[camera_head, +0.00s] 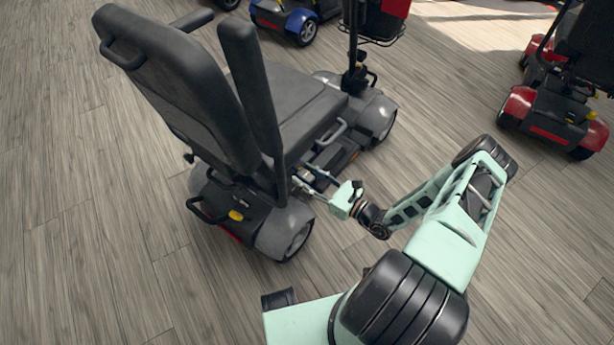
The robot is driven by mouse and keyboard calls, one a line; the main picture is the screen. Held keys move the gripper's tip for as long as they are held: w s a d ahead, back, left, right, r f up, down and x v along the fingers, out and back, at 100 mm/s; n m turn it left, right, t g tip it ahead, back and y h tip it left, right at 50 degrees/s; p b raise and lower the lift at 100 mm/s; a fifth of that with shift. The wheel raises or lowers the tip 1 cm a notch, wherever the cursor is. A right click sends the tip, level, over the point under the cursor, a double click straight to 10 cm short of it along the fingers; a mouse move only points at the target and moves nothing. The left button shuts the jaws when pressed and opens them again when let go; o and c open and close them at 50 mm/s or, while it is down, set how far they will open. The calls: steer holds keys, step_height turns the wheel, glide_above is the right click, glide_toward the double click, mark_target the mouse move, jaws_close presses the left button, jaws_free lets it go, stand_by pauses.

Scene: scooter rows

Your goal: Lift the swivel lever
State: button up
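The grey mobility scooter (285,120) stands in the middle left, with its padded seat and tall backrest. A light grey bent handle (331,133) sticks out at the near side of the seat; it may be the swivel lever, but I cannot tell for sure. My gripper (301,174) is beside the scooter, low under the seat's near edge, below and left of that handle. Its two thin fingers appear spread apart, pointing in toward the seat base. I see nothing clearly held between them. The armrest and seat hide part of the space under the seat.
A raised armrest (252,92) stands close to the left of my gripper. The rear wheel (297,236) is below it. A red scooter (552,108) stands at the right and a blue one (290,18) at the top. Wooden floor lies open at the left and lower right.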

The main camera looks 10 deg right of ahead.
jaws_close()
steer(key=shift+r, duration=0.1)
